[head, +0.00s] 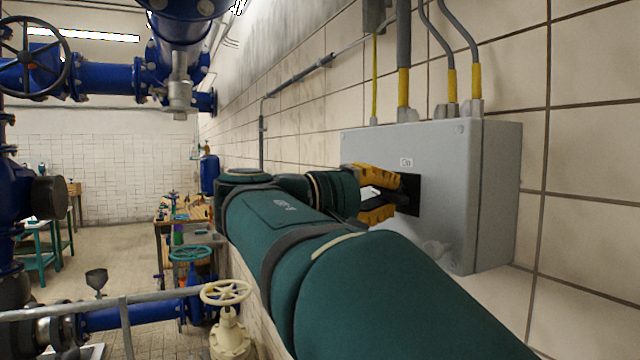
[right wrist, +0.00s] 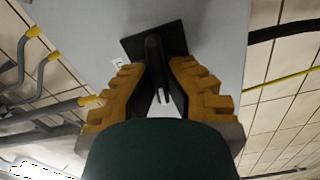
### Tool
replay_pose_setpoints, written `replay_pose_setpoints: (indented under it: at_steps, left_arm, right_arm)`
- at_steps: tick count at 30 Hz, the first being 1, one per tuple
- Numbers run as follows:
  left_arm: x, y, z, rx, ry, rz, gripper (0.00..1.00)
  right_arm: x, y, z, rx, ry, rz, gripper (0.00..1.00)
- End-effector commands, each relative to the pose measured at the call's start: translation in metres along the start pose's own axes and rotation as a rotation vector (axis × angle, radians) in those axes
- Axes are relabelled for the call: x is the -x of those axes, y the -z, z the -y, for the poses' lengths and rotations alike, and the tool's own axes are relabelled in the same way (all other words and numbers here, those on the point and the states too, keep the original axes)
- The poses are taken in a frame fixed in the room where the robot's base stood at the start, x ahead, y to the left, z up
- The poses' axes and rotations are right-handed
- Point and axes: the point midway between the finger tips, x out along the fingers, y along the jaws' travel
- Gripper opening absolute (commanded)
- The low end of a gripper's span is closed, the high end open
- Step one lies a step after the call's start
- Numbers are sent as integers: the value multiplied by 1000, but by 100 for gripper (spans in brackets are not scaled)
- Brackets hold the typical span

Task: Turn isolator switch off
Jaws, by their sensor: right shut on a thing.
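The isolator switch is a grey wall box (head: 440,160) with a black square plate (head: 411,187) on its front. A black handle (right wrist: 154,62) stands out from the plate; the right wrist view shows it between my fingers. My right gripper (head: 388,193), with yellow-orange ribbed fingers, is at the plate and shut on the handle. The right wrist view also shows the gripper (right wrist: 158,75) with a finger on each side of the handle. The fingers partly hide the handle in the head view. My left gripper is not in view.
Grey conduits with yellow sleeves (head: 404,85) enter the box from above. The tiled wall runs along the right. Blue pipes (head: 105,78) and a black handwheel (head: 33,58) are at the left. A cream valve wheel (head: 226,292) stands low in front.

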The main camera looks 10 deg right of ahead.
Motion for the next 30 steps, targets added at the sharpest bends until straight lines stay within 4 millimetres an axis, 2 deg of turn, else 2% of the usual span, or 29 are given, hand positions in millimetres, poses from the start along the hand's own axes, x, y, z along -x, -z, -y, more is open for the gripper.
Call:
replay_pose_setpoints:
  at_steps: [9, 24, 27, 30]
  left_arm:
    - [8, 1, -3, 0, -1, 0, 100]
    - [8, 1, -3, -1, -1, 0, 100]
    - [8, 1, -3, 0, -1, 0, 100]
    - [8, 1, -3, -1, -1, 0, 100]
  right_arm:
    - [-3, 0, -2, 107, -4, 2, 0]
    - [-2, 0, -2, 125, -4, 3, 0]
    - [-2, 0, -1, 125, -4, 3, 39]
    - [-2, 0, -1, 126, -3, 2, 41]
